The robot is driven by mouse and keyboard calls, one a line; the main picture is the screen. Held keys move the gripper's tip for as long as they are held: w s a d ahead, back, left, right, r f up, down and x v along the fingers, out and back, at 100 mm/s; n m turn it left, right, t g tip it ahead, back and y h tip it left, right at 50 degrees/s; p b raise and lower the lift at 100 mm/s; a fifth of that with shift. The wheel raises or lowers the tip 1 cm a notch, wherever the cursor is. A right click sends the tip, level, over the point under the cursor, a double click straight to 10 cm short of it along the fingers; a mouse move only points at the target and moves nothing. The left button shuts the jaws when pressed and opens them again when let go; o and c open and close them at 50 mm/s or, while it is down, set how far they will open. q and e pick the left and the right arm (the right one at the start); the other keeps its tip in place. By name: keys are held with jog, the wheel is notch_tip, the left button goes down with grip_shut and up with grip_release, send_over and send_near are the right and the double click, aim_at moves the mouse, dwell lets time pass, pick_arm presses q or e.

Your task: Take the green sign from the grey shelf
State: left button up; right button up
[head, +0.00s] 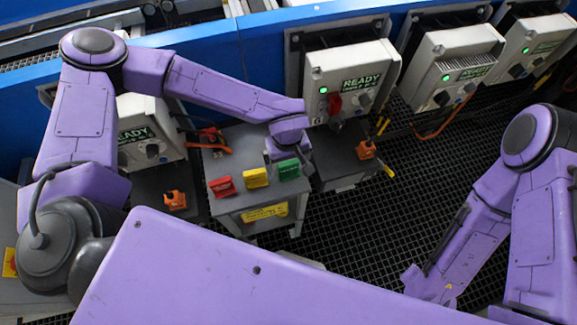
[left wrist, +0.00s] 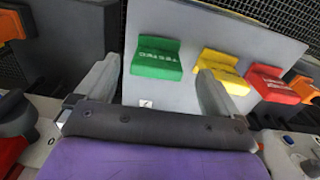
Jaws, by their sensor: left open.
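The green sign (head: 289,169) stands at the right end of a row of signs on the grey shelf (head: 222,160). In the left wrist view the green sign (left wrist: 157,58) has pale lettering, and the shelf's grey top (left wrist: 215,22) lies around it. My left gripper (head: 286,158) hangs over that end of the shelf, close to the sign. In the left wrist view its two fingers (left wrist: 160,88) are apart, one on each side of the sign's near edge, with nothing visibly held. My right gripper does not show.
A yellow sign (head: 255,178) and a red sign (head: 221,187) stand left of the green one. Grey machine boxes marked READY (head: 350,78) stand behind. Orange items (head: 175,200) sit on lower dark stands to either side. Black grating (head: 345,220) covers the floor.

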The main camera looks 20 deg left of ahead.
aim_at(288, 162)
pick_arm(q)
jog(key=f, duration=0.3)
jog(key=shift+w+a+p, duration=0.1)
jog(key=shift+w+p, duration=0.2)
jog(key=shift+f, duration=0.4)
jog(key=c, duration=1.2)
